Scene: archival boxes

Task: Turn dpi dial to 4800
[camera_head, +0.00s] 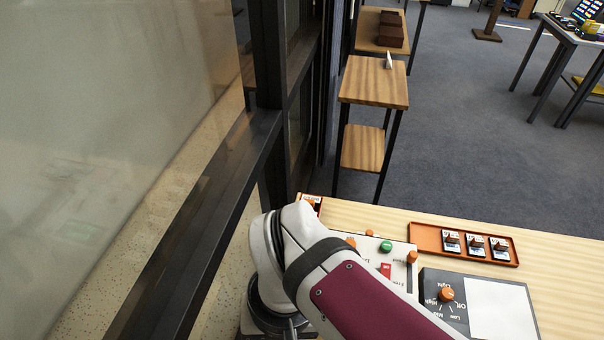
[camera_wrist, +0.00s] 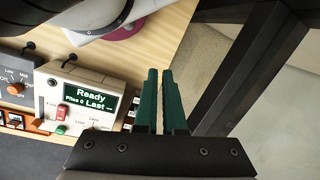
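A light control panel (camera_head: 400,250) sits on the wooden bench, partly covered by my arm in the head view. It has orange knobs (camera_head: 412,257), a green button (camera_head: 386,246) and a red switch (camera_head: 385,270). In the wrist view its screen (camera_wrist: 90,98) reads "Ready", with the red switch (camera_wrist: 61,112) below. The dpi labels and the 4800 mark cannot be read, so I cannot tell which knob is the dpi dial. My gripper (camera_wrist: 159,72) shows two green fingers with a narrow empty gap, right of the panel in the wrist view. The head view hides it.
A dark box with an orange lamp dial (camera_head: 446,294) marked Off, Low, Mid, High and Light stands beside the panel. An orange tray (camera_head: 430,238) with several small pieces lies behind. A black window frame (camera_head: 240,160) borders the left. A wooden stand (camera_head: 374,82) is farther back.

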